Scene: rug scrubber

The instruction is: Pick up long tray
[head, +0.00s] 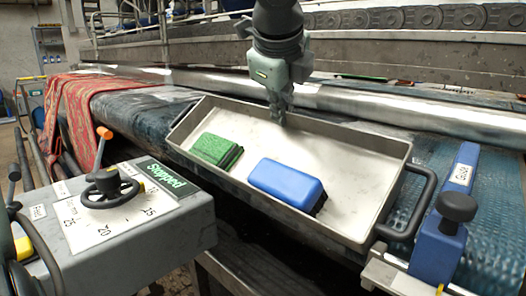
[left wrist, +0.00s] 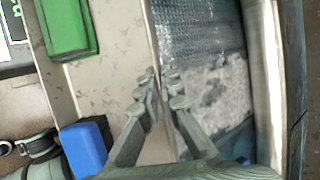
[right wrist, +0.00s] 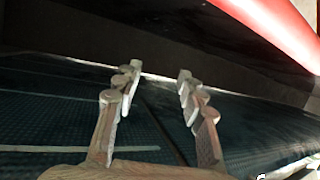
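The long tray (head: 343,160) is a shallow metal tray with a dark handle (head: 407,203) at its right end. It lies slantwise over the wet blue rug on the machine. A green brush (head: 214,150) and a blue brush (head: 287,184) lie inside it. My left gripper (head: 281,116) points down at the tray's far wall. In the left wrist view, its fingers (left wrist: 161,80) are close together, one on each side of the tray's rim, and look shut on it. My right gripper (right wrist: 156,80) is open and empty, shown only in the right wrist view.
A grey control box (head: 130,215) with a black knob and a "Stopped" display stands at the front left. A blue clamp (head: 444,220) with a black knob is beside the tray's handle. A metal roller (head: 335,97) runs behind the tray. A red rug (head: 88,105) hangs at left.

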